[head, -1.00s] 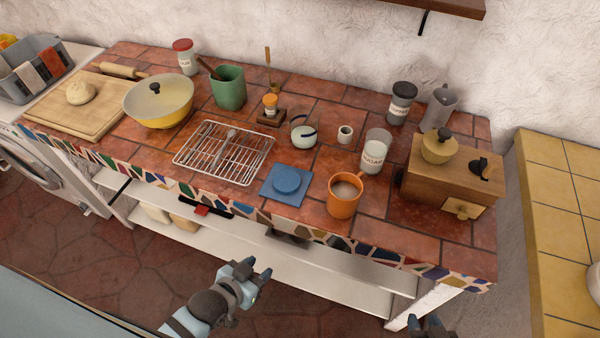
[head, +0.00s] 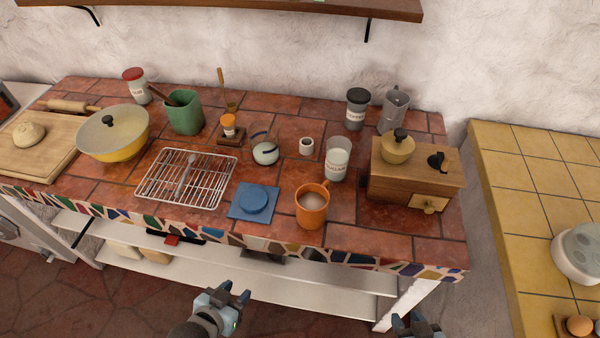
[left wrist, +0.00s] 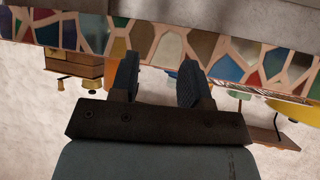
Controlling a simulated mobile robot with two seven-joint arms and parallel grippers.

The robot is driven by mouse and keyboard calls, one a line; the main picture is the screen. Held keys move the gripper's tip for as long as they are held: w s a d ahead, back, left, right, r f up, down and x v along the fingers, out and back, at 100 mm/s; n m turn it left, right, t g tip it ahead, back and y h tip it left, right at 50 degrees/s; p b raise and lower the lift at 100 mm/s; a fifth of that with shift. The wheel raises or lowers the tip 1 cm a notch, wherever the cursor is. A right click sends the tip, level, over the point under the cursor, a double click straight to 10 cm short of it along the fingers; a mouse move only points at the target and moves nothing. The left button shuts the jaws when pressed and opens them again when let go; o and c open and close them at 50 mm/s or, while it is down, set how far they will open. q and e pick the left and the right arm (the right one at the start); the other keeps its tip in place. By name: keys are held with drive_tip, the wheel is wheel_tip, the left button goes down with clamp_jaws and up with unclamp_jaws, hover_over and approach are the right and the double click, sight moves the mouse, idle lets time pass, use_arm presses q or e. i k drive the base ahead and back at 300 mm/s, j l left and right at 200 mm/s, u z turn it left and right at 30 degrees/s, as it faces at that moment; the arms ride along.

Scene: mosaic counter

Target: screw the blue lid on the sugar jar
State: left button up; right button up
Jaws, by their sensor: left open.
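The blue lid (head: 253,199) lies flat on a blue square mat (head: 238,212) near the counter's front edge. The sugar jar (head: 336,163) is clear glass with white contents and a label. It stands upright and uncovered, behind the orange mug. My left gripper (head: 237,296) is open and empty, in front of the counter and below its top. Its two fingers show apart in the left wrist view (left wrist: 158,82), in front of the mosaic edge. My right gripper (head: 417,324) shows only at the bottom edge of the head view, its fingertips apart and empty.
The orange mug (head: 312,206) stands between the mat and the wooden grinder (head: 412,178). A wire rack (head: 160,197) lies left of the mat. The mosaic front edge (head: 210,235) lies between my grippers and the countertop.

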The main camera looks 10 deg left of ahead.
sight(339, 148)
drive_tip(key=j+z, duration=0.15)
drive_tip(key=z, duration=0.2)
drive_tip(key=j+z, duration=0.15)
drive_tip(key=z, duration=0.2)
drive_tip(key=k+j+z, duration=0.25)
drive_tip(key=j, duration=0.2)
drive_tip(key=k+j+z, duration=0.2)
drive_tip(key=k+j, duration=0.5)
drive_tip(key=j, duration=0.25)
